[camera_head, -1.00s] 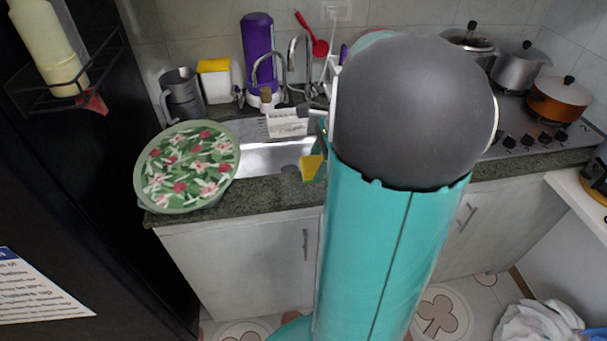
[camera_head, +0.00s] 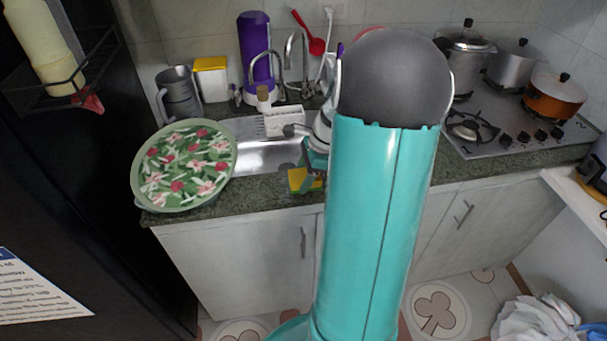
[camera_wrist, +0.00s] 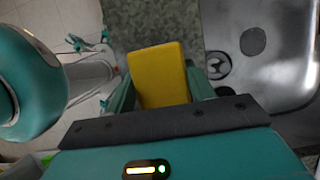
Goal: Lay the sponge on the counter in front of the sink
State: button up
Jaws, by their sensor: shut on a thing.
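The sponge is yellow with a green side. It shows at the counter's front strip in the head view (camera_head: 299,180) and fills the space between the fingers in the wrist view (camera_wrist: 158,70). My gripper (camera_head: 311,168) is shut on it, with one finger on each side in the wrist view (camera_wrist: 161,88). The sink (camera_head: 262,157) is a steel basin behind the sponge; it also shows at the right of the wrist view (camera_wrist: 290,65). The dark speckled counter (camera_head: 255,197) runs in front of it. I cannot tell whether the sponge touches the counter.
A round flowered lid or tray (camera_head: 185,165) covers the counter left of the sink. A white rack (camera_head: 284,121) and a purple bottle (camera_head: 256,50) stand behind the basin. The stove (camera_head: 515,125) with pots is at the right. My arm hides part of the counter.

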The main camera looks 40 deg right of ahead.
jog(key=o, duration=0.9)
jog(key=shift+o, duration=0.2)
jog(key=v, duration=1.2)
jog(key=a+r+n+h, duration=0.1)
jog(key=a+r+n, duration=0.2)
jog(key=a+n, duration=0.5)
jog(key=a+r+n+h, duration=0.2)
jog(key=a+r+n, duration=0.15)
jog(key=a, duration=0.75)
jog(key=s+a+n+t, duration=0.1)
jog(key=s+a+n, duration=0.2)
jog(key=a+n, duration=0.3)
jog(key=s+a+n+t, duration=0.2)
jog(key=s+a+n, duration=0.2)
jog(key=a+n, duration=0.3)
jog(key=shift+a+h, duration=0.2)
jog(key=shift+h, duration=0.2)
